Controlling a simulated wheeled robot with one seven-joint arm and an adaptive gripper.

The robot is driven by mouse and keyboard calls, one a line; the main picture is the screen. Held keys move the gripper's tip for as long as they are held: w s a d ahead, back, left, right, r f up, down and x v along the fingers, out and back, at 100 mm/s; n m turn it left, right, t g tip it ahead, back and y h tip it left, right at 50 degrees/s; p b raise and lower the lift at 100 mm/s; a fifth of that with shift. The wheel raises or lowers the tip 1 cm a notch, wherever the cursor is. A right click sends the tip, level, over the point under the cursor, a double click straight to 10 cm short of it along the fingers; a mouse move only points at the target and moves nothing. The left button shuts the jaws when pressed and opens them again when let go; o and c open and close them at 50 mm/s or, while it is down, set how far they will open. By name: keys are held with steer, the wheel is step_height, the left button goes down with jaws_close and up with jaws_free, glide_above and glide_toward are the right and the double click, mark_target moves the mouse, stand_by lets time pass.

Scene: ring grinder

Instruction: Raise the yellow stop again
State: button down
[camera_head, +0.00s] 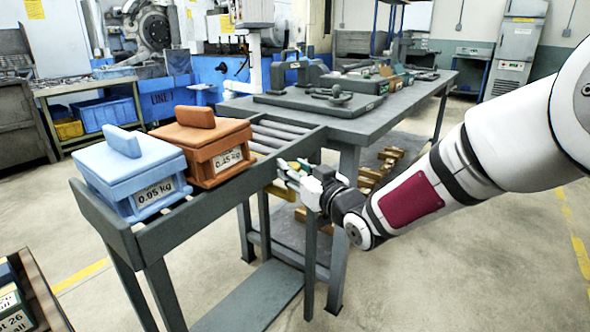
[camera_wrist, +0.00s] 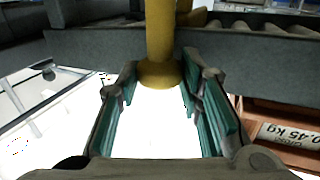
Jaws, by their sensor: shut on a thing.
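The yellow stop (camera_wrist: 160,40) is a round post with a wider knob-like end, at the top middle of the wrist view. It stands against the grey rail of the conveyor frame. My gripper (camera_wrist: 160,78) has its two teal-padded fingers on either side of the knob end, shut on it. In the head view my gripper (camera_head: 291,175) is at the near side of the roller conveyor, right of the orange box. There the fingers largely hide the stop, and its height cannot be judged clearly.
A grey workbench (camera_head: 400,112) with tools adjoins behind. Dark bins stand at lower left.

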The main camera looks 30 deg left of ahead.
step_height(320, 180, up, 4)
steer(key=shift+f+p, duration=0.1)
steer(key=shift+p, duration=0.6)
steer(key=c, duration=1.2)
jaws_free()
steer(key=shift+o, duration=0.2)
steer(key=v, duration=1.2)
